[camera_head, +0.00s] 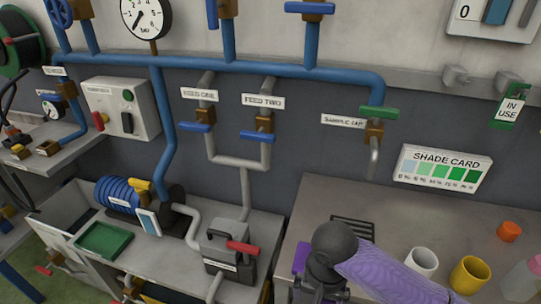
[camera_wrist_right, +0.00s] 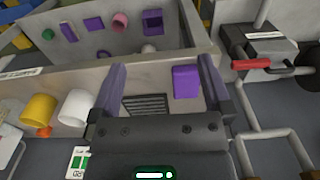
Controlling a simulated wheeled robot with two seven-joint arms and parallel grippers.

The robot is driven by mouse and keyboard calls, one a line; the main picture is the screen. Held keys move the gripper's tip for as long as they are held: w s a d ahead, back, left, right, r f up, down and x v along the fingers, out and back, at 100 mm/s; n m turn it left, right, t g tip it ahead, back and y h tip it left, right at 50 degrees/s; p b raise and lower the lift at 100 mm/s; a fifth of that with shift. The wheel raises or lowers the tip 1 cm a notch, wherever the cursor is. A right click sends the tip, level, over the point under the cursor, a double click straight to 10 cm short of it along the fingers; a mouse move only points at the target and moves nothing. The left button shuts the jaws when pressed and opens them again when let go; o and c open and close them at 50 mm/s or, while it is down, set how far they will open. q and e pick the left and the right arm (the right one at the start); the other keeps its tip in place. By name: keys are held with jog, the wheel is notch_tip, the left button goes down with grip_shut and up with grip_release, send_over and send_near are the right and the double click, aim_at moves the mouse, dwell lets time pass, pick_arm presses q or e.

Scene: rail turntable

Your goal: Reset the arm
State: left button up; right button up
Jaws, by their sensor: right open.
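My right arm (camera_head: 385,275) comes in from the lower right in the head view, over the grey bench at the right. Its gripper is largely hidden behind my own wrist there. In the right wrist view my right gripper (camera_wrist_right: 160,78) is open, its two purple fingers spread wide with nothing held. A purple block (camera_wrist_right: 186,82) and a dark slotted grate (camera_wrist_right: 146,106) show beyond the fingers, apart from them as far as I can tell. My left gripper is in neither view.
A white cup (camera_head: 423,261), a yellow cup (camera_head: 469,274) and an orange piece (camera_head: 509,231) stand right of my arm. A sample tap (camera_head: 375,130) hangs above the bench. A red-handled grey box (camera_head: 232,250) and a blue coil (camera_head: 118,196) stand to the left.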

notch_tip(320, 180, down, 14)
jog(key=w+d+t+y+b, duration=0.1)
jog(key=b, duration=0.1)
jog(key=s+d+f+n+b, duration=0.1)
jog(key=s+d+f, duration=0.15)
jog(key=f, duration=0.35)
jog(key=s+d+f+b, duration=0.1)
jog(key=s+d+f, duration=0.1)
jog(key=s+f, duration=0.3)
pick_arm(q)
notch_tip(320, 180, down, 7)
jog(key=b, duration=0.3)
pick_arm(e)
jog(key=s+d+f+n, duration=0.1)
jog(key=s+f, duration=0.3)
jog(key=s, duration=0.4)
jog(key=s+d+f+n+h, duration=0.1)
jog(key=s+f+n, duration=0.1)
jog(key=s+f, duration=0.2)
jog(key=s+d+f+n, duration=0.1)
jog(key=s+f, duration=0.3)
jog(key=s, duration=0.7)
jog(key=shift+s+d+f+n+g, duration=0.3)
jog(key=shift+d+f+n, duration=0.05)
jog(key=shift+n, duration=0.05)
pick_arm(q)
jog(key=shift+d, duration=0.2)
